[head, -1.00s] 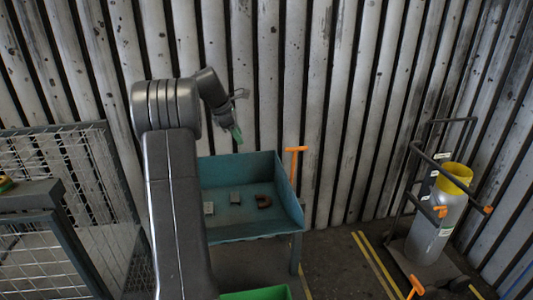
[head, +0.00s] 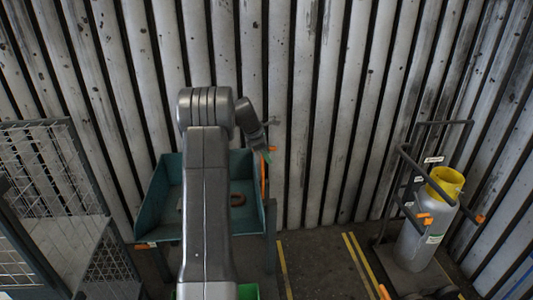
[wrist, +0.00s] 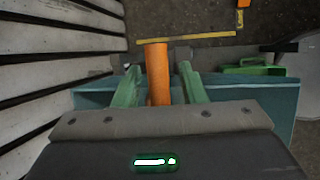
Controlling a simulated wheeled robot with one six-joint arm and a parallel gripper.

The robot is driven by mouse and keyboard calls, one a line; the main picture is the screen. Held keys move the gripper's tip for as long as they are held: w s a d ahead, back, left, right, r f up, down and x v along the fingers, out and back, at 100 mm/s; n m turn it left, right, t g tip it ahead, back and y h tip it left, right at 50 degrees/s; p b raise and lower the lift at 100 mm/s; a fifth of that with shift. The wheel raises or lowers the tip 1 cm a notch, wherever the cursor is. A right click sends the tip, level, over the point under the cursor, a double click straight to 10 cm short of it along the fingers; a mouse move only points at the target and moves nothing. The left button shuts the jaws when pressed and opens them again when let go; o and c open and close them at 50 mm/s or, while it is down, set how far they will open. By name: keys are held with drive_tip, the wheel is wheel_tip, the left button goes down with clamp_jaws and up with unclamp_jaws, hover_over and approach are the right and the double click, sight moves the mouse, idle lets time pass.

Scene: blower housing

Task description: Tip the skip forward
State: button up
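The skip (head: 162,210) is a teal open bin left of centre in the head view, partly hidden behind my arm. Its orange handle (head: 263,178) stands upright at its right side. My gripper (head: 267,156) is at the top of this handle. In the wrist view the two green fingers of my gripper (wrist: 160,72) are apart, with the orange handle (wrist: 158,75) between them. Gaps show beside the handle, so the fingers are around it but not closed on it. The teal skip (wrist: 262,92) lies behind the fingers. The skip looks level.
A ribbed wall (head: 330,120) stands close behind. A wire cage (head: 50,175) is at left, a trolley with a grey cylinder (head: 415,245) at right. A green box (head: 248,291) is low in front.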

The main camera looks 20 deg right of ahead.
clamp_jaws()
drive_tip(key=shift+s+f, duration=0.1)
